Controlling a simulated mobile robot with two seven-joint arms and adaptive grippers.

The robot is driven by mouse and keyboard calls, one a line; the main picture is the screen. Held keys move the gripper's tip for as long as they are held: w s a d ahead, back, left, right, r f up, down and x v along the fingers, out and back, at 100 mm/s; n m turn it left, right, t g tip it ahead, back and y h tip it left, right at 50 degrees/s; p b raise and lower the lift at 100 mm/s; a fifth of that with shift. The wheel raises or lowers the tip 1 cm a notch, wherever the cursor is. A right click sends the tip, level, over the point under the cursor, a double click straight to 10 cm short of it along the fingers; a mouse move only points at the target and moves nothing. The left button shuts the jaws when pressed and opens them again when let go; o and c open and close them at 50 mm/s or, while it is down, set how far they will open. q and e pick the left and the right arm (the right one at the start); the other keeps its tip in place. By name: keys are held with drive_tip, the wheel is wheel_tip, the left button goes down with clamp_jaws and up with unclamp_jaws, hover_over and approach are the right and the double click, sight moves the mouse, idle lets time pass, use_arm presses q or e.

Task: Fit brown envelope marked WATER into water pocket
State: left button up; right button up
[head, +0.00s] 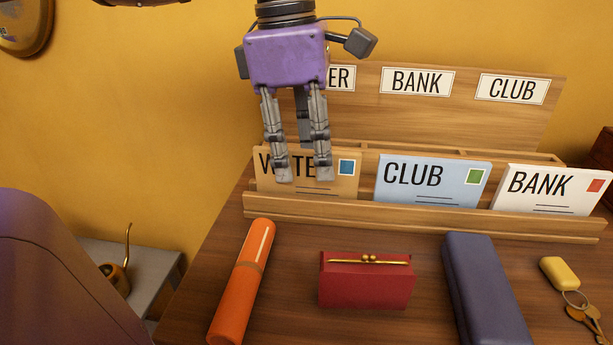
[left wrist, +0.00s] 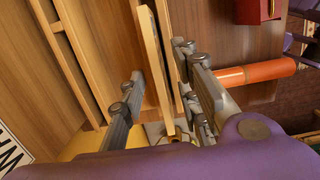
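The brown envelope marked WATER (head: 346,186), with a blue stamp, stands upright in the front slot of the wooden letter rack (head: 420,211), at its left end. My left gripper (head: 303,180) is over it, pointing down. Two fingers are in front of the envelope and one goes behind it. The left wrist view shows the envelope (left wrist: 152,60) edge-on between the fingers, with a gap on the rear finger's side. The gripper looks open around it. The label ending in ER (head: 342,78) is partly hidden by the gripper at the rack's back left. The pocket below it is mostly hidden.
A blue CLUB envelope (head: 430,182) and a white BANK envelope (head: 545,190) stand to the right in the front slot. An orange tube (head: 240,285), a red purse (head: 365,285), a dark blue case (head: 483,290) and keys (head: 575,300) lie in front of the rack.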

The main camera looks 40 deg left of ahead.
use_arm(q)
drive_tip(key=shift+f, duration=0.5)
clamp_jaws()
